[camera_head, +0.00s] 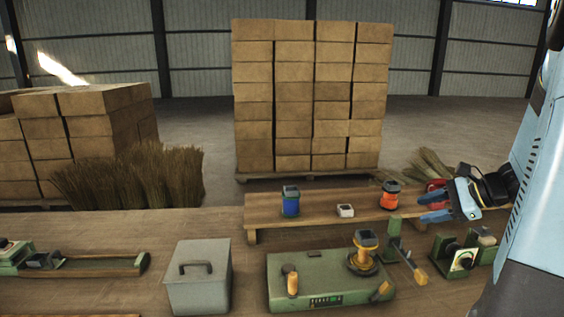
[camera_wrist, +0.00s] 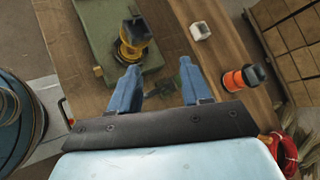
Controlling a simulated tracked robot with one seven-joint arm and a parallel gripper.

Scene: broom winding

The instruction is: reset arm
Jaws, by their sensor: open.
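My gripper (camera_head: 436,205) is at the right of the head view, with blue fingers pointing left. In the wrist view its two blue fingers (camera_wrist: 158,85) stand apart with nothing between them. It hangs above the right part of the workbench (camera_head: 120,228). The orange spool (camera_head: 389,195) on the raised shelf is just left of the gripper; it also shows in the wrist view (camera_wrist: 238,79). The yellow spool (camera_head: 365,245) sits on the green machine (camera_head: 320,283), lower left of the gripper.
A blue spool (camera_head: 290,203) and a small white block (camera_head: 345,210) stand on the wooden shelf (camera_head: 268,222). A grey lidded box (camera_head: 197,280) stands left of the machine. Red coiled material (camera_wrist: 284,152) lies right of the gripper. Stacked boxes (camera_head: 310,100) stand behind the bench.

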